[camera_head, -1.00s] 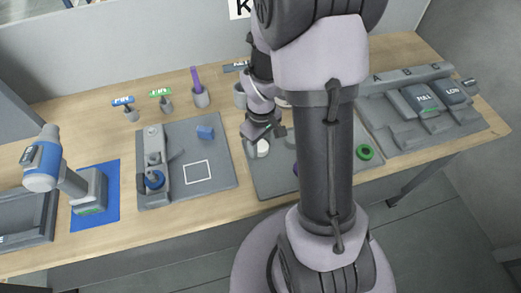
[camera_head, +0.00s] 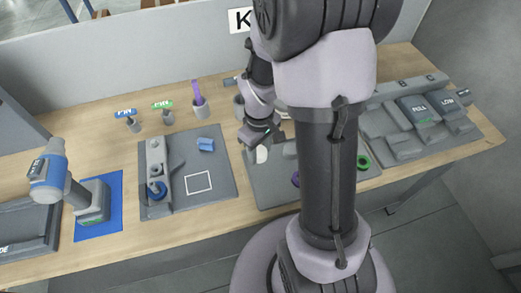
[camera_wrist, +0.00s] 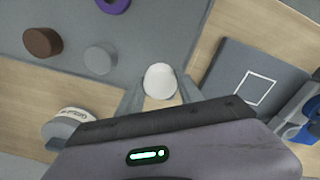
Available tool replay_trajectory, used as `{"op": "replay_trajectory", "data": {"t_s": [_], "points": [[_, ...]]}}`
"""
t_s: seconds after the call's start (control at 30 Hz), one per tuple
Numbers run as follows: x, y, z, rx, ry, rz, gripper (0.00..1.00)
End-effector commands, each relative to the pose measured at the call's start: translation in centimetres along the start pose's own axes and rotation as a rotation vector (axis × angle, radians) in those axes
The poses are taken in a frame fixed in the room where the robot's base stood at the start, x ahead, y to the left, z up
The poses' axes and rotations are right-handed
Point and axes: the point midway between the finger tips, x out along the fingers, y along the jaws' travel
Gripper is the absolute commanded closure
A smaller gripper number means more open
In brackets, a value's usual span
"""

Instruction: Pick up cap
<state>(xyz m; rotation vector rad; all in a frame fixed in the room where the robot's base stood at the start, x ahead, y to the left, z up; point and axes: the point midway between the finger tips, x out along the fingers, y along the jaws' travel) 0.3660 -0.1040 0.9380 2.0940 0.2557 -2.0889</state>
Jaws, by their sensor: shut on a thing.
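The white round cap (camera_wrist: 160,80) sits between the two fingers of my gripper (camera_wrist: 160,92) in the wrist view, one finger on each side of it. My gripper is shut on it. In the head view the cap (camera_head: 261,154) shows just below my gripper (camera_head: 260,141), at the left edge of the grey mat (camera_head: 268,190). Whether the cap is clear of the mat is hard to tell.
A brown cap (camera_wrist: 42,42), a grey cap (camera_wrist: 98,60) and a purple ring (camera_wrist: 113,4) lie on the mat. A labelled cup (camera_wrist: 68,122) stands nearby.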

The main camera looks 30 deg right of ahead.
Motion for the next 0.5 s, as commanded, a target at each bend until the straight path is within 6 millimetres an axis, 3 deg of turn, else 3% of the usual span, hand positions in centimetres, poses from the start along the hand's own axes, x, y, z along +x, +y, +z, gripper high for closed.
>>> {"op": "replay_trajectory", "data": {"t_s": [0.37,0.5], "points": [[-0.9,-9.2,4.3,-0.007,-0.002,-0.002,0.97],[-0.2,-11.9,5.3,-0.004,0.005,0.001,0.97]]}}
